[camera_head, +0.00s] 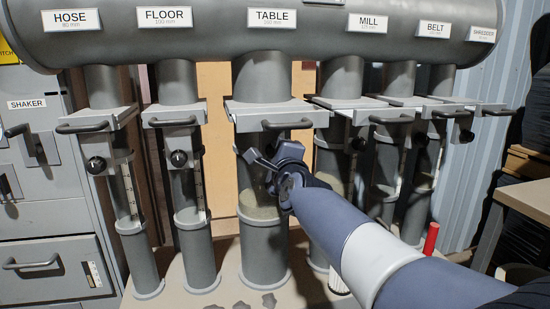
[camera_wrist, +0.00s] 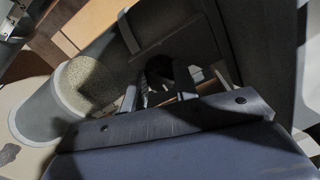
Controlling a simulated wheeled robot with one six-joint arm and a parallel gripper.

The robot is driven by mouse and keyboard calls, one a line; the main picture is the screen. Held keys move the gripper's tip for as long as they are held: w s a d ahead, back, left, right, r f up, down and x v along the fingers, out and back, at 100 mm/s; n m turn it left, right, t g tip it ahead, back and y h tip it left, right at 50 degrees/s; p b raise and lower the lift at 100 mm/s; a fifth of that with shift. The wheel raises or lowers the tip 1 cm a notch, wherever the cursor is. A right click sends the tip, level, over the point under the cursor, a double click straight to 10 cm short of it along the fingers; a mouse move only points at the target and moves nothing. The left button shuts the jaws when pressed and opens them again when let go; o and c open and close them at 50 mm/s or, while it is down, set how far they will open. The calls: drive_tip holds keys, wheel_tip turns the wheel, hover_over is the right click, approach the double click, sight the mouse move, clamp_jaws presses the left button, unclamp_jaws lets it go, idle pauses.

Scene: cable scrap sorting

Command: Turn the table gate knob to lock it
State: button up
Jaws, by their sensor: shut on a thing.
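The TABLE label (camera_head: 272,18) is on the big grey pipe, above the table gate (camera_head: 275,113), a flat slide with a dark bar handle across its front. My gripper (camera_head: 264,157) is just below that handle, in front of the clear pipe section. In the wrist view the dark round table gate knob (camera_wrist: 158,68) sits between my fingers (camera_wrist: 157,88), which are shut on it. In the head view my gripper hides the knob, and its pointer angle cannot be read in either view.
The floor gate knob (camera_head: 179,158) and hose gate knob (camera_head: 96,165) are to the left. The mill gate (camera_head: 340,103) is close on the right, near my arm. A red cylinder (camera_head: 431,238) stands at the lower right. Dark scraps (camera_head: 268,300) lie at the pipe's foot.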

idle(0.3)
drive_tip(key=o, duration=1)
drive_tip(key=shift+p+v, duration=0.55)
drive_tip(key=shift+v, duration=4.85)
drive_tip(key=shift+b+x, duration=0.55)
drive_tip(key=shift+x, duration=4.85)
